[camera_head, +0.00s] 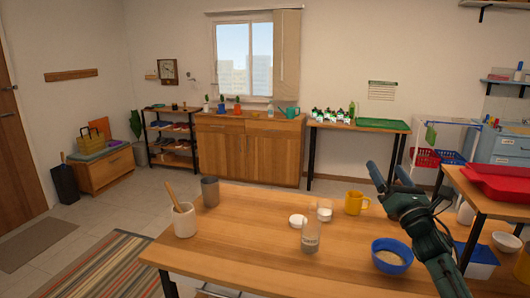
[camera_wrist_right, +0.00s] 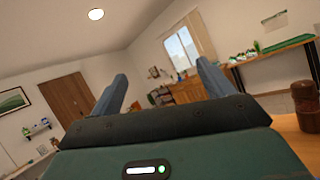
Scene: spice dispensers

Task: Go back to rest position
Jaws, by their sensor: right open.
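My right gripper (camera_head: 386,170) is raised above the right part of the wooden table (camera_head: 255,225), open and with nothing between its fingers. Its two blue-grey fingers also stand apart in the right wrist view (camera_wrist_right: 161,75), pointing toward the room. A clear glass dispenser (camera_head: 311,232) with a label stands upright on the table, left of the gripper. A blue bowl (camera_head: 391,251) with pale contents sits below and left of my right forearm. My left gripper is not seen in either view.
A yellow mug (camera_head: 355,203), two white round pieces, a grey cup (camera_head: 210,191) and a white crock (camera_head: 184,220) with a wooden utensil stand on the table. A red tray (camera_head: 497,182) lies on the side table right of my arm. A brown turned object (camera_wrist_right: 306,107) shows in the wrist view.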

